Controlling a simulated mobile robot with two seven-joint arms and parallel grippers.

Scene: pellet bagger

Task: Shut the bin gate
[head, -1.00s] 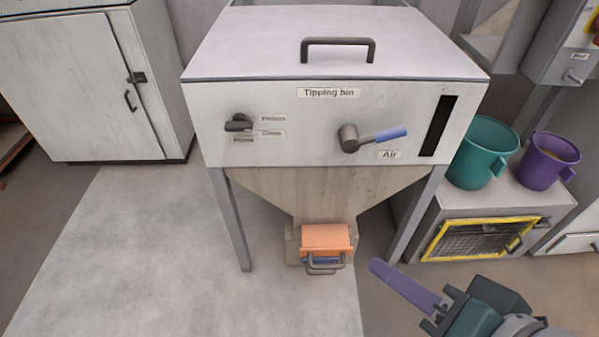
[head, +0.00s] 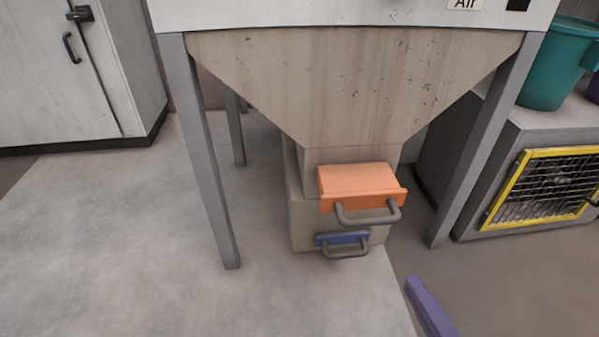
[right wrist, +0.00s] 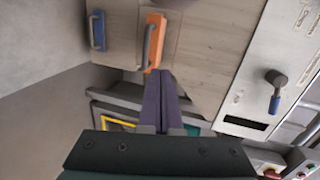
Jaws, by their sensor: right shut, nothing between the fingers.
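The tipping bin's hopper (head: 350,85) narrows down to an outlet carrying an orange gate (head: 358,181) with a grey bar handle. The orange gate stands out well from the outlet front. It also shows in the right wrist view (right wrist: 153,45), just beyond my fingertips. A blue gate or drawer (head: 342,239) with its own handle sits below, standing out less; it shows too in the wrist view (right wrist: 97,31). My right gripper (head: 414,286) has purple fingers, shut and empty, at lower right of the gates in the head view. The wrist view shows the fingers together (right wrist: 160,75). My left gripper is out of view.
Grey bin legs (head: 200,150) stand left and right (head: 478,150) of the outlet. A yellow-framed grille unit (head: 500,195) is at right, with a teal bucket (head: 555,65) on top. A white cabinet (head: 60,80) is at left. The floor before the outlet is clear.

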